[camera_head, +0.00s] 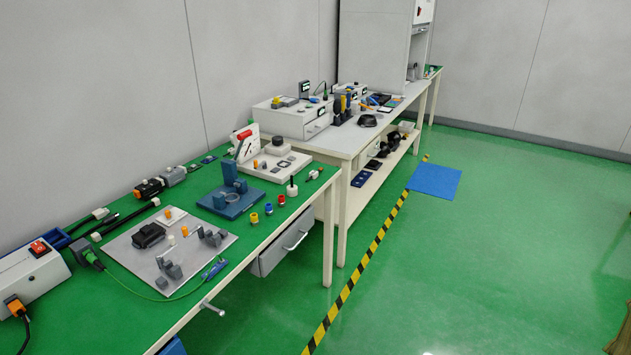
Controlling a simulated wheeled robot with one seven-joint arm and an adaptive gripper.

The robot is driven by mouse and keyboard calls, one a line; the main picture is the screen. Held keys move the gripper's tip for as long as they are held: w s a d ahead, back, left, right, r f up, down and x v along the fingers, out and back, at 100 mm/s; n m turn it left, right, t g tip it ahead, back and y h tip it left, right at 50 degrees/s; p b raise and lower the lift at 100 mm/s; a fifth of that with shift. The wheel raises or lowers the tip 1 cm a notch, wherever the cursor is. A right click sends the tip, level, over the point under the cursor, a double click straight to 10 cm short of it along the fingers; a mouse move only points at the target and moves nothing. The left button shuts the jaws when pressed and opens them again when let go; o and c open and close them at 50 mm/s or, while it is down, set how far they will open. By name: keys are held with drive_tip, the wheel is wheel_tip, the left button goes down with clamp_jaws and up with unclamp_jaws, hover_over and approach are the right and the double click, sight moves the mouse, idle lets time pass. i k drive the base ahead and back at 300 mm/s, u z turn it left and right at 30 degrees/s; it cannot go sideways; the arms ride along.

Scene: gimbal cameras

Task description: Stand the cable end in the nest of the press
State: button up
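A blue fixture (240,207) with an upright block and a ring on its base plate stands on the green bench top; it may be the press, but I cannot tell for sure. No nest can be made out clearly. Black cables with pale ends (100,214) lie along the left back of the bench. A small white piece with a dark tip (292,188) stands upright right of the blue fixture. I cannot tell which of these is the cable end. My gripper is not in view.
A grey plate (129,262) with dark blocks lies in front on the bench (90,321). A white box with a red switch (38,248) stands at the left. Small yellow and red parts (268,209) lie near the bench edge. The green floor (440,270) at right is mostly clear.

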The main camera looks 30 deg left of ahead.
sight(233, 199)
drive_tip(key=u, duration=0.45)
drive_tip(key=i, duration=0.9)
drive_tip(key=u, duration=0.8)
